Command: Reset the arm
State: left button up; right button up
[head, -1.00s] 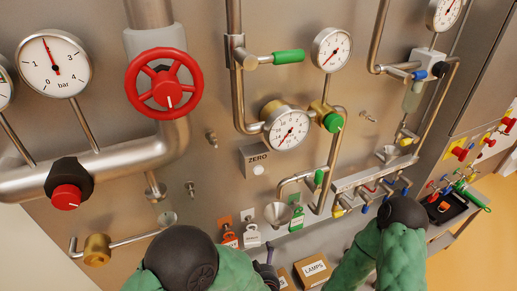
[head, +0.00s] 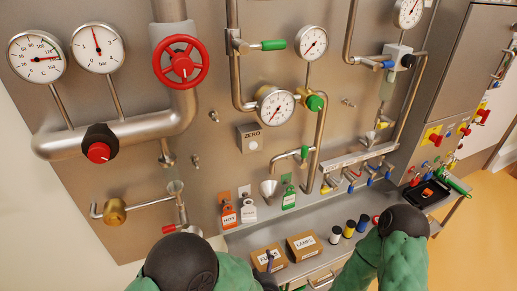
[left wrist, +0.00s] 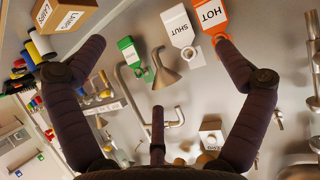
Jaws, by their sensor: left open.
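My left arm, green with a black joint cap, comes in at the bottom of the head view.
The steel panel carries a red handwheel (head: 181,63), several gauges, pipes and a ZERO button box (head: 250,138). Below, a shelf holds a FUSES box (head: 266,260), a LAMPS box (head: 304,246) and small spools. A black tray (head: 428,195) stands at the right. Floor shows at far right.

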pick_arm(q)
jog(key=s+a+f+g+h+p, duration=0.1)
jog(key=s+a+f+g+h, duration=0.1)
jog(key=a+f+g, duration=0.3)
jog(key=s+a+f+g+h+p, duration=0.1)
jog(key=s+a+f+g, duration=0.1)
jog(key=f, duration=0.5)
jog(key=s+a+f+g+h, duration=0.1)
jog(key=s+f+g, duration=0.1)
jog(key=s, duration=0.3)
jog(key=s+a+f+n+g+h+p, duration=0.1)
jog(key=s+a+g, duration=0.1)
jog(key=s, duration=0.4)
jog(key=shift+a+f+g+p, duration=0.25)
jog(key=shift+f+g+p, duration=0.05)
jog(key=shift+f, duration=0.1)
